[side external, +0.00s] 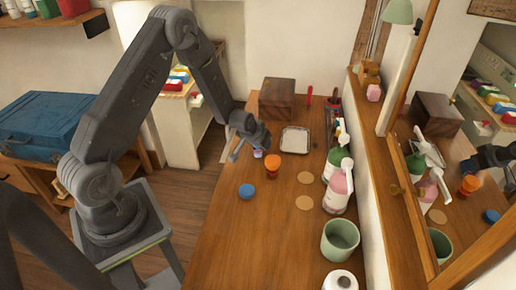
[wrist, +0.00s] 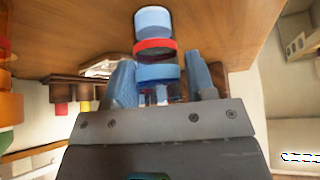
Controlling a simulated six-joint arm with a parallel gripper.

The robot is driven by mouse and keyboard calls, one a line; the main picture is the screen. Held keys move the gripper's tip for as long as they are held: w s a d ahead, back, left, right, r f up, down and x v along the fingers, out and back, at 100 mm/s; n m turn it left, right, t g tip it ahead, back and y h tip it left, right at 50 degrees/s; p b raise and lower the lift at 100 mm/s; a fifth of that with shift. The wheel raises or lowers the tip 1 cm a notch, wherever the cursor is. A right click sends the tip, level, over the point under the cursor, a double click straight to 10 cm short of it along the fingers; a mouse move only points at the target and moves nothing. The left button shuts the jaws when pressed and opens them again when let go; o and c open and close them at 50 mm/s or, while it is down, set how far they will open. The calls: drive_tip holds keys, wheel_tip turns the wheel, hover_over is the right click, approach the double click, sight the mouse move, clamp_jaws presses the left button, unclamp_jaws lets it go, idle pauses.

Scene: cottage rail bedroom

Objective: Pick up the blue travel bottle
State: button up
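My gripper (wrist: 160,75) has its two blue-grey fingers spread apart in the wrist view. A small clear and blue piece with a blue band (wrist: 157,73) shows between them; I cannot tell whether the fingers touch it. A red band (wrist: 154,46) and a light blue cylinder (wrist: 153,19) show beyond it. I cannot tell whether these are one bottle or several things. In the side view my gripper (side external: 247,151) is low over the table, with a small pale blue item (side external: 258,154) at its fingers. A blue round thing (side external: 246,191) stands apart, nearer the camera.
An amber bottle with an orange cap (side external: 272,168) stands close right of my gripper. The wooden table (side external: 240,240) also holds a metal tray (side external: 295,140), a wooden box (side external: 278,98), pump bottles (side external: 337,190) and a green cup (side external: 340,241). The front left is clear.

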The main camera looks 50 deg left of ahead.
drive_tip(key=c, duration=0.7)
drive_tip(key=shift+r, duration=0.1)
